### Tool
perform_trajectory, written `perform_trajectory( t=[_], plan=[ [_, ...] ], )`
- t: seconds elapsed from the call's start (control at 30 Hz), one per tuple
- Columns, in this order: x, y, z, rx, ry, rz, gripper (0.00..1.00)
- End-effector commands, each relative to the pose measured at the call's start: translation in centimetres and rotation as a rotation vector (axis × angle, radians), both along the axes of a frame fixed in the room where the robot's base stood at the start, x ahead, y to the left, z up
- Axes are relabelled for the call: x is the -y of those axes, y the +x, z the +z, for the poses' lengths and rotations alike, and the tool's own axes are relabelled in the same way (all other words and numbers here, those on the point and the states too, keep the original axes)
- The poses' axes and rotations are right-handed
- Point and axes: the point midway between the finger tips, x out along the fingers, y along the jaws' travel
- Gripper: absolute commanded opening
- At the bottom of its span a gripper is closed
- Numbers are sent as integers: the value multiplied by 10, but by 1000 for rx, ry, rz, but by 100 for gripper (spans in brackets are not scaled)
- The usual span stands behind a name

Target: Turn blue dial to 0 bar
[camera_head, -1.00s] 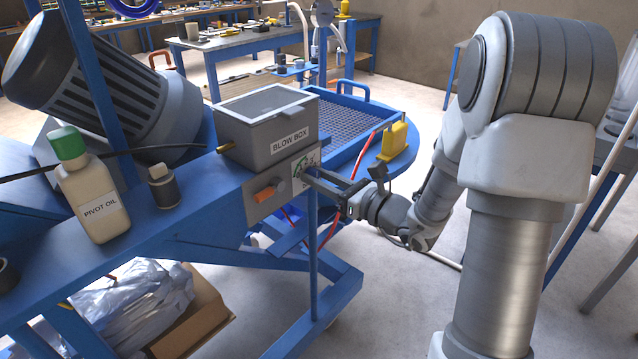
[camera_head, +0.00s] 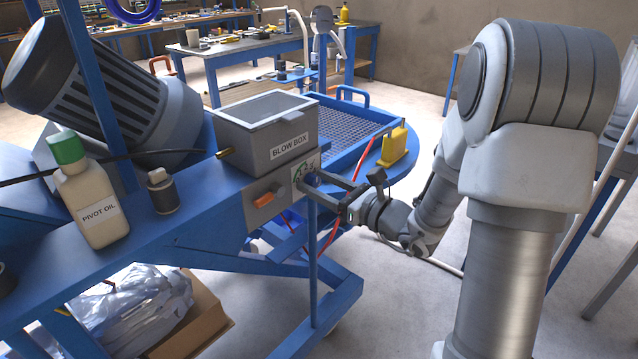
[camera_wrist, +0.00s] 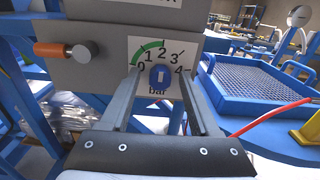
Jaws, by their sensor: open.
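A pale upright mark shows on the dial's face, roughly toward the 2. The dial also shows in the head view (camera_head: 312,178), partly behind a finger. My gripper (camera_wrist: 161,84) is open, one finger to the left of the dial and one to the right. The gripper also shows in the head view (camera_head: 325,189), in front of the panel. I cannot tell whether the fingers touch the dial.
An orange-handled knob (camera_wrist: 66,50) sticks out of the panel left of the dial. The grey blow box (camera_head: 268,132) stands above. A blue mesh tray (camera_head: 350,125) and yellow block (camera_head: 394,147) lie to the right. A thin blue post (camera_head: 313,260) stands below the gripper.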

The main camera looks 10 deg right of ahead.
Motion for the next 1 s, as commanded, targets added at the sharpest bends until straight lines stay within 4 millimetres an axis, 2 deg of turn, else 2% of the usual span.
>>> perform_trajectory(
  t=[0.17,0.27,0.8,1.0],
  plan=[
    [3,-3,0,0,0,-1,62],
    [10,-12,1,-1,1,-3,62],
    [83,-112,1,-2,1,-6,62],
    [98,-134,0,0,0,-3,62]
  ],
)
